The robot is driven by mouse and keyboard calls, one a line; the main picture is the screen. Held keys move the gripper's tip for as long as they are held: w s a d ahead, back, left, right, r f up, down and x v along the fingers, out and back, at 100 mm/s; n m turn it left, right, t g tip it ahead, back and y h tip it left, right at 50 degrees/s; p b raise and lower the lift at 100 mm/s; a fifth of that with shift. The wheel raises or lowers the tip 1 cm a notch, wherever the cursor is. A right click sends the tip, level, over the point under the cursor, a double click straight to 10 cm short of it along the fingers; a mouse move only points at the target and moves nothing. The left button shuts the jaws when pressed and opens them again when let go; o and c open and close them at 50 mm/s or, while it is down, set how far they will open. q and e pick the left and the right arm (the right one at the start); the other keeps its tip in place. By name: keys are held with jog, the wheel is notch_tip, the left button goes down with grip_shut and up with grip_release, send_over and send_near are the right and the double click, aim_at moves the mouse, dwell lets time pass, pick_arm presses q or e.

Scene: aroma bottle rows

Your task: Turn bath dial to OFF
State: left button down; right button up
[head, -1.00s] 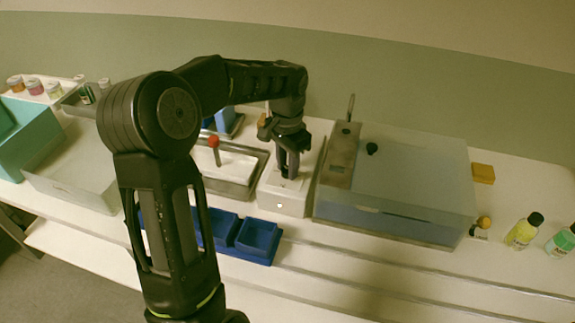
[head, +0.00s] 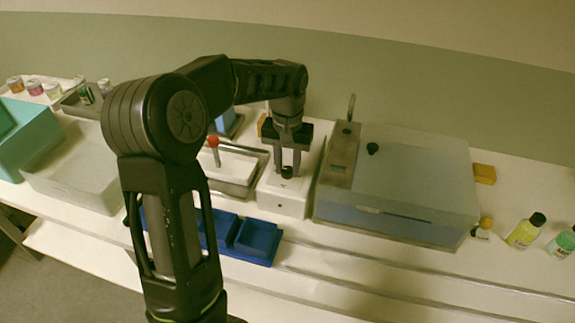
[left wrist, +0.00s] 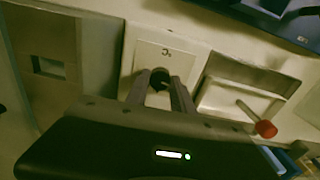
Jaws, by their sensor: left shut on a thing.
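A small black dial (head: 287,172) sits on top of a white box (head: 288,205) in the middle of the counter. My left gripper (head: 287,168) points down from above, with its fingers on both sides of the dial and shut on it. The dial (left wrist: 159,78) also shows between the fingertips in the left wrist view, on a pale square plate (left wrist: 163,60) with a small dark mark whose meaning I cannot read. Which setting the dial points at is not clear. My right gripper is not in view.
Right of the white box stands a large bath tank (head: 400,214) with a translucent lid and a black knob (head: 372,149). Left of it is a metal tray (head: 235,180) with a red-topped stick (head: 213,142). A blue divided tray (head: 258,238) lies in front. Bottles (head: 525,231) stand far right.

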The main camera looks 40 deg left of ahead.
aim_at(287, 170)
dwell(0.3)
pick_arm(q)
jog(key=c, duration=1.1)
grip_release()
notch_tip(287, 170, up, 8)
jog(key=shift+f, duration=0.1)
